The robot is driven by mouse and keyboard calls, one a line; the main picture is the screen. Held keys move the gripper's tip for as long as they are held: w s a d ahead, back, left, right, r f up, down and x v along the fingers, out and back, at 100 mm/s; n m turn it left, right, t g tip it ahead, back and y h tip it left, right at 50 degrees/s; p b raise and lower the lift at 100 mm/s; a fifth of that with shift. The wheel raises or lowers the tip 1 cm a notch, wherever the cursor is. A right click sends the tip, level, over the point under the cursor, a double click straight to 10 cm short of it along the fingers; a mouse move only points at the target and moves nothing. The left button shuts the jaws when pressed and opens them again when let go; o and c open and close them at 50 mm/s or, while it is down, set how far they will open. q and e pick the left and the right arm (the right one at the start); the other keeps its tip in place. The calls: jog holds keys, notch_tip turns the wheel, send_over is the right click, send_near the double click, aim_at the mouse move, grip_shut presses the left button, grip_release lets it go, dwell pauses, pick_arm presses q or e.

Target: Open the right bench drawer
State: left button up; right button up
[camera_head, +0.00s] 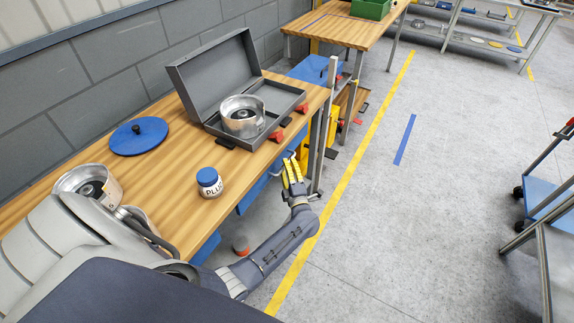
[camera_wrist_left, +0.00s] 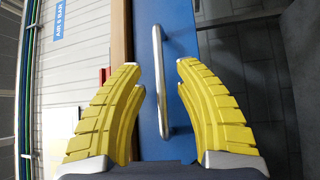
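My left gripper (camera_head: 293,170) has yellow fingers and is at the front edge of the wooden bench, near its right end. In the left wrist view, the gripper (camera_wrist_left: 158,75) is open and empty. Its fingers lie to either side of a silver bar handle (camera_wrist_left: 159,85) on a blue drawer front (camera_wrist_left: 180,45). The handle lies between the fingertips, and I see no clear contact. In the head view, a blue drawer front (camera_head: 252,195) shows below the bench top, partly hidden by the bench and fingers. My right gripper is not in view.
The bench top (camera_head: 170,165) holds an open grey case (camera_head: 215,70) with a metal part, a blue-lidded jar (camera_head: 210,183) and a blue disc (camera_head: 138,137). A metal post (camera_head: 327,120) stands close to the gripper.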

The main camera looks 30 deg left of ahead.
pick_arm(q)
jog(key=shift+w+a+r, duration=0.1)
jog(key=shift+w+a, duration=0.35)
grip_shut()
dwell(0.5)
